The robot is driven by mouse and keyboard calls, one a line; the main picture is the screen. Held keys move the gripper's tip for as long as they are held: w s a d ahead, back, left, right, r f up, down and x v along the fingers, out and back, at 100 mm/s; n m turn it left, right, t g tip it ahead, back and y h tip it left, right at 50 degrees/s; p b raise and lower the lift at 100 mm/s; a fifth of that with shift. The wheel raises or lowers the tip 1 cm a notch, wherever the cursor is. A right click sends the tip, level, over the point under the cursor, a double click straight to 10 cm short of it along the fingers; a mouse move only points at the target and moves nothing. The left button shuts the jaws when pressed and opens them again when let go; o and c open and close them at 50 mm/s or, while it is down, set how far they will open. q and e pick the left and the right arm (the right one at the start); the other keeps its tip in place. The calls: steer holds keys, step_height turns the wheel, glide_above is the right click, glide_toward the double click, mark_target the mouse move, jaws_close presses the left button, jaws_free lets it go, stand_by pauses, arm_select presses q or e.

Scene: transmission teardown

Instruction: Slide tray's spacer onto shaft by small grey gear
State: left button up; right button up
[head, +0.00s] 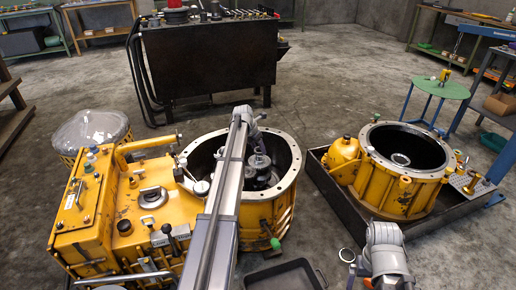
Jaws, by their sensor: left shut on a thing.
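My left arm reaches over the yellow transmission housing (285,205). Its gripper (254,147) points down inside the round opening, above the gears and shafts. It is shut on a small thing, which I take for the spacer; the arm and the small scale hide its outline. A grey gear (259,161) on a shaft shows right below the gripper. I cannot tell whether the spacer is around a shaft. The black tray (312,268) at the bottom looks empty. My right arm's wrist (385,240) is at the lower right, its fingers not clear.
A second yellow housing (400,190) stands in a dark bin (345,205) at the right. A black cart (210,60) stands behind. The floor between is clear.

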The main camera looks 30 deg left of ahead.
mark_target(258, 154)
arm_select(q)
steer(key=shift+f+b, duration=0.4)
stand_by(0.6)
steer(key=shift+f+b, duration=1.5)
steer(key=shift+b, duration=0.05)
steer(key=o, duration=1.5)
steer(key=shift+o, duration=0.4)
steer(key=shift+r, duration=0.1)
step_height(258, 154, up, 8)
steer(key=p, duration=0.8)
steer(key=shift+f, duration=0.2)
step_height(258, 154, down, 8)
steer(key=b, duration=0.7)
steer(key=shift+r+b, duration=0.2)
steer(key=shift+b, duration=0.15)
